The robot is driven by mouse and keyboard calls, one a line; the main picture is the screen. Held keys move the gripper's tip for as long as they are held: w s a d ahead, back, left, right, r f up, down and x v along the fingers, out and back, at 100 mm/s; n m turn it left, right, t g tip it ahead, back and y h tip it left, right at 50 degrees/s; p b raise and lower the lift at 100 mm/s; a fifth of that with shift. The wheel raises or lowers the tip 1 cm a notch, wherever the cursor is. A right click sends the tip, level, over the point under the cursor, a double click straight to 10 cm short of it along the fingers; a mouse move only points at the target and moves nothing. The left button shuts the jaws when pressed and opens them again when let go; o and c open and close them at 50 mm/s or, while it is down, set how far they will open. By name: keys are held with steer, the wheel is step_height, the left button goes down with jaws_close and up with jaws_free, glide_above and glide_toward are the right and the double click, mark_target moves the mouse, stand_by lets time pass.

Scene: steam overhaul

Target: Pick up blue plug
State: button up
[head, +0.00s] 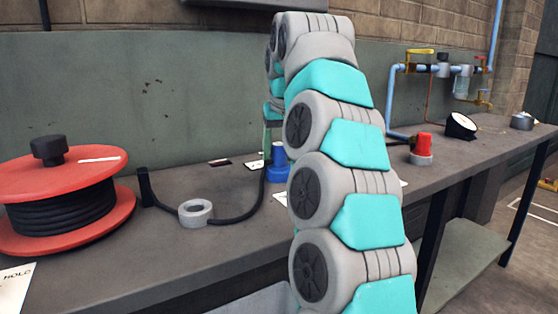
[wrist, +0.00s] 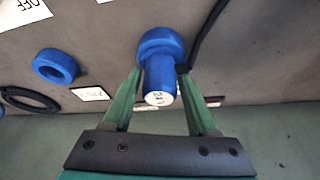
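The blue plug (head: 278,166) stands upright on the workbench (head: 150,262), partly hidden behind my arm in the head view. In the wrist view the blue plug (wrist: 160,66) has a wide round base, a narrower blue body and a pale marked end facing the camera. My gripper (wrist: 160,75) has green fingers on either side of the narrower body. Narrow gaps seem to show between fingers and body, and the gripper looks open. In the head view most of my gripper is hidden by my arm.
A black cable runs from beside the plug past a grey ring (head: 195,212). A red cable reel (head: 60,205) stands at left, a red plug (head: 422,148) at right. The wrist view shows a blue ring (wrist: 55,66), a black ring (wrist: 28,100) and several labels nearby. A wall stands behind the bench.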

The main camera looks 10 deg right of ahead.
jaws_close()
steer(key=shift+r, duration=0.1)
stand_by(0.5)
